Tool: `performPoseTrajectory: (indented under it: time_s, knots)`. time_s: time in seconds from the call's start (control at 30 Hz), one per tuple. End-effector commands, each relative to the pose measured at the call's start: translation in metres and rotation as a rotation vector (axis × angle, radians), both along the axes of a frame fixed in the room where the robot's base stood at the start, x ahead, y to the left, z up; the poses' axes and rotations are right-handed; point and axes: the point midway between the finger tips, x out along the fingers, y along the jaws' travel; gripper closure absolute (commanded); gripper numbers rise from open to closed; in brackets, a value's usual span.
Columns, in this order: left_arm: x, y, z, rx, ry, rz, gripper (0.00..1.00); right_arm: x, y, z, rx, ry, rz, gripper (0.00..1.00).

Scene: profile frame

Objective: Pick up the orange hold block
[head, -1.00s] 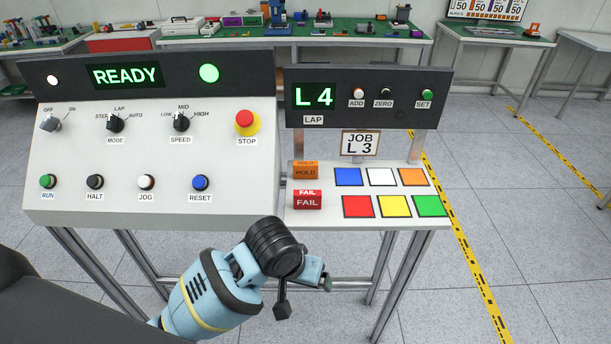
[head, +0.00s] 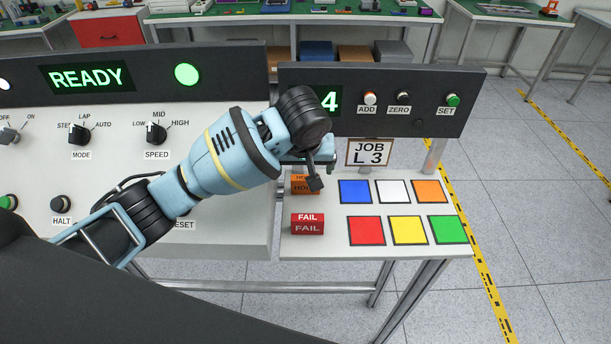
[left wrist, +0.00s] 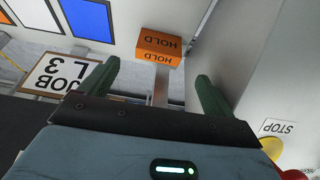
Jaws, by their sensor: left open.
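The orange hold block (head: 302,188) stands at the left edge of the white shelf (head: 400,252), behind the red fail block (head: 307,224). My left gripper (head: 318,172) is above and beside the orange block and partly covers it in the head view. In the left wrist view, the orange block (left wrist: 158,47) lies ahead, beyond the two green fingertips. The left gripper (left wrist: 158,78) is open with nothing between its fingers, and the block is apart from them. My right gripper is not in view.
Several coloured squares, such as the blue one (head: 355,191), lie right of the blocks. A job sign (head: 368,152) and a dark display panel (head: 440,100) stand behind. The large control console (head: 120,170), with knobs and buttons, is close on the left.

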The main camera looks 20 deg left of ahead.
Motion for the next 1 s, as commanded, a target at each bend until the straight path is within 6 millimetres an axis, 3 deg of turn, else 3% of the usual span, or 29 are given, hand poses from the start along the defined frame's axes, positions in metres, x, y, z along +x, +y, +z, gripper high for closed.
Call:
performPoseTrajectory:
  time_s: [0.57, 1.0]
  knots:
    - [0.011, 0.003, -0.027, 0.001, 0.0, 0.0, 0.11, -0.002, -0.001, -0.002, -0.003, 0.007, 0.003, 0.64]
    - [0.033, 0.007, -0.07, 0.0, 0.0, 0.0, 0.11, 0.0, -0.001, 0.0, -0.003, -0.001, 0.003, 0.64]
